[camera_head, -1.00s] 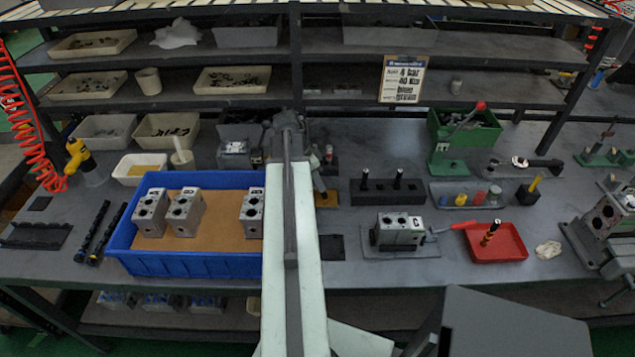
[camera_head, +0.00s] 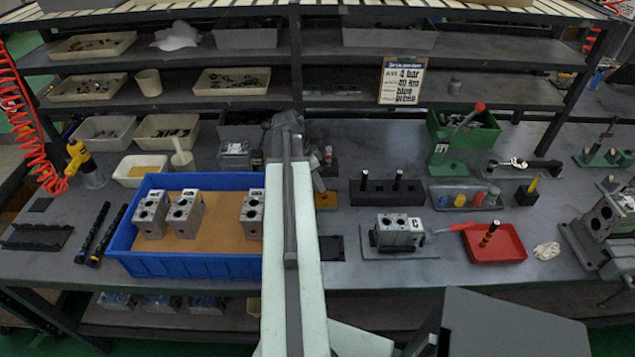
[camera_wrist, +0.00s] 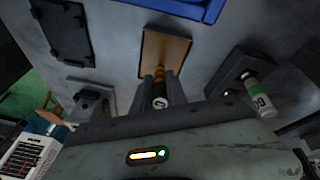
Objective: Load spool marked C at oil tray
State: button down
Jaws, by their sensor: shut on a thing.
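My gripper (camera_wrist: 160,84) is shut on a banded, orange-brown and dark spool (camera_wrist: 160,102) in the wrist view. Its pale end carries a dark mark that I cannot read for certain. Behind it lies a brown wooden-coloured plate (camera_wrist: 181,50). In the head view the gripper and held spool are hidden or too unclear beyond my arm. A red tray (camera_head: 515,256) sits at the right of the bench with a dark, orange-banded spool (camera_head: 489,233) standing tilted in it. A white tray (camera_head: 122,175) with yellowish contents stands at the left; I cannot tell which is the oil tray.
A blue bin (camera_head: 190,264) holds grey valve blocks (camera_head: 185,213). Another valve block (camera_head: 392,232) sits on a plate, and a black rack (camera_head: 388,192) holds upright spools.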

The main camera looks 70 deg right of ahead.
notch_tip(320, 180, up, 7)
jog(key=p, duration=0.5)
jog(key=shift+f+p, duration=0.2)
jog(key=shift+p, duration=0.2)
jog(key=shift+f, duration=0.15)
